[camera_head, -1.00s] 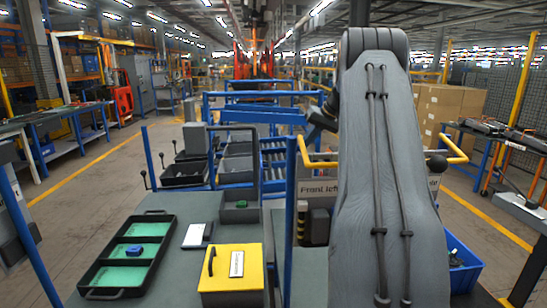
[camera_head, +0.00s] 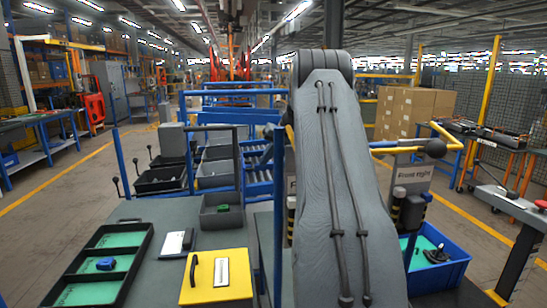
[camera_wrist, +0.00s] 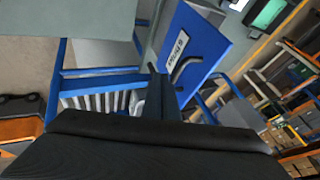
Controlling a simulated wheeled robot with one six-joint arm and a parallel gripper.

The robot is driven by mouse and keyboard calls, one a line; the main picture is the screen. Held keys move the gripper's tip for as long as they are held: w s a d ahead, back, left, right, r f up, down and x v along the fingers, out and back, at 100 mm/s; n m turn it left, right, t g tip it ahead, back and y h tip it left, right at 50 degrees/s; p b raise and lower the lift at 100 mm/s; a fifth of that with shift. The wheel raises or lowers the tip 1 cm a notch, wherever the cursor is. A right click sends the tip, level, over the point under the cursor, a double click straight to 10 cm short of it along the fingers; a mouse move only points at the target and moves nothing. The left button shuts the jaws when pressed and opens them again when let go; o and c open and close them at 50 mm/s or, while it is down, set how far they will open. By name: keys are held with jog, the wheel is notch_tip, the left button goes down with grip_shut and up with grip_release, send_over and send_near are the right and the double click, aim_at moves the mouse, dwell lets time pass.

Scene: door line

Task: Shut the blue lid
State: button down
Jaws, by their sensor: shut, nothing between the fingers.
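A blue panel (camera_wrist: 197,42) with a white label and a dark bar handle (camera_wrist: 186,65) stands in the upper middle of the wrist view. It looks like the blue lid, seen tilted; how far open it is I cannot tell. My gripper (camera_wrist: 156,74) is shut and empty. Its fingertips appear just left of the handle in the picture, and I cannot tell whether they touch it. I cannot make out the blue lid or my gripper in the head view, where my arm blocks the middle.
In the head view, a yellow box (camera_head: 203,294) with a handle stands in front. A black tray with green compartments (camera_head: 68,276) lies at left. A blue bin (camera_head: 440,277) holding a dark item is at right. Blue rails and posts (camera_head: 279,205) stand close behind my arm.

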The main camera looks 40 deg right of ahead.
jog(key=shift+w+a+f, duration=0.15)
jog(key=shift+w+a, duration=0.35)
jog(key=shift+a, duration=0.35)
